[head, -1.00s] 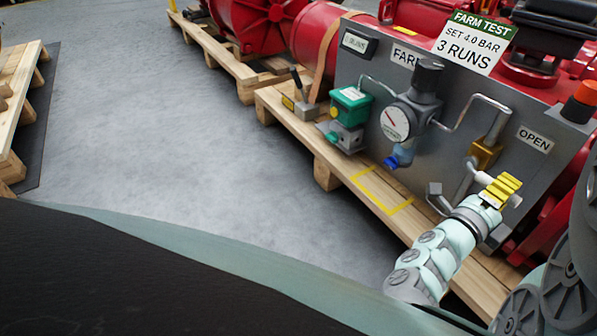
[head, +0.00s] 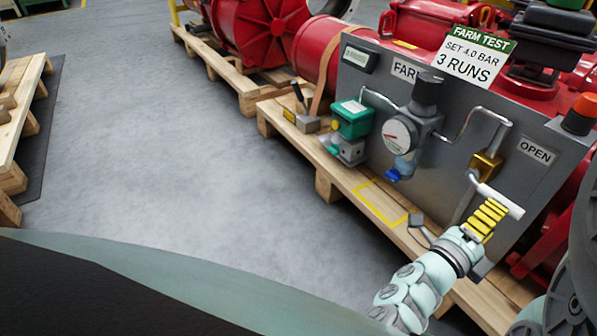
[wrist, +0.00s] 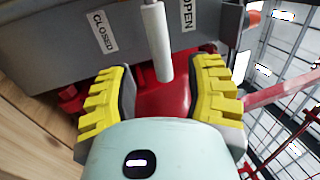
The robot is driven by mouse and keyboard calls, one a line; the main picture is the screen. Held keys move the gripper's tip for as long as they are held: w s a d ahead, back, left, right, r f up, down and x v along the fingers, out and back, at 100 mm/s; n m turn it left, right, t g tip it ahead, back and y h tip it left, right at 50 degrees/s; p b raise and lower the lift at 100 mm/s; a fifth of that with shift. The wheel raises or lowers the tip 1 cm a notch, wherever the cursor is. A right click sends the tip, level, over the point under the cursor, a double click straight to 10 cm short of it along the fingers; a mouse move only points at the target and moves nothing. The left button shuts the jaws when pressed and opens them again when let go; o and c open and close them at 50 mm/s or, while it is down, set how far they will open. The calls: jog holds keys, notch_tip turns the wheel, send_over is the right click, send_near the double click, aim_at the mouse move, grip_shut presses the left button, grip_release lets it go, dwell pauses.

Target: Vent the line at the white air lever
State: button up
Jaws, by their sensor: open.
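The white air lever (head: 503,201) sticks out from a brass valve (head: 486,166) on the grey panel, sloping down to the right in the head view. My gripper (head: 492,210) has yellow ribbed fingers and is just below the lever, close to it. In the wrist view the lever (wrist: 157,40) hangs from the top edge, its free end between the open fingers of my gripper (wrist: 161,72), with gaps on both sides. The CLOSED label (wrist: 102,31) is left of the lever and the OPEN label (wrist: 187,15) is right of it.
The panel also carries a round gauge (head: 397,136), a green-topped box (head: 352,119), bent pipes and an orange-topped button (head: 580,114). Open grey floor (head: 190,160) lies to the left.

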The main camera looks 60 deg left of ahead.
jog(key=v, duration=0.7)
